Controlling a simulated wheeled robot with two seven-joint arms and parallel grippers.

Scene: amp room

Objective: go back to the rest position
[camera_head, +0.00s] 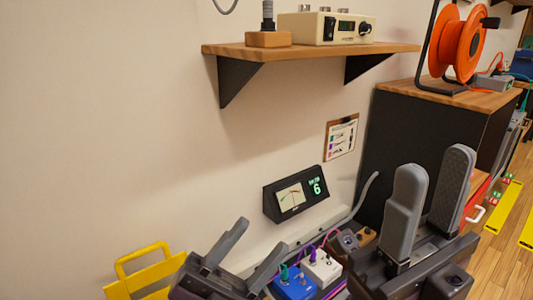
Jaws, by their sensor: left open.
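My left gripper (264,236) is low in the middle of the head view. Its two grey fingers are spread apart with nothing between them. My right gripper (435,163) is further right and larger in view, with its fingers pointing up. Its fingers stand apart with a visible gap and nothing held. A blue pedal (293,284) and a white pedal (321,267) sit just right of my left gripper, between the two grippers. Purple and teal plugs stand in them. The lower parts of both arms are cut off by the picture edge.
A wooden wall shelf (310,51) holds a cream device (325,28). A black meter (296,194) showing 6 stands behind the pedals. A dark cabinet (415,150) with an orange cable reel (458,46) is behind my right gripper. A yellow stand (145,275) is lower left.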

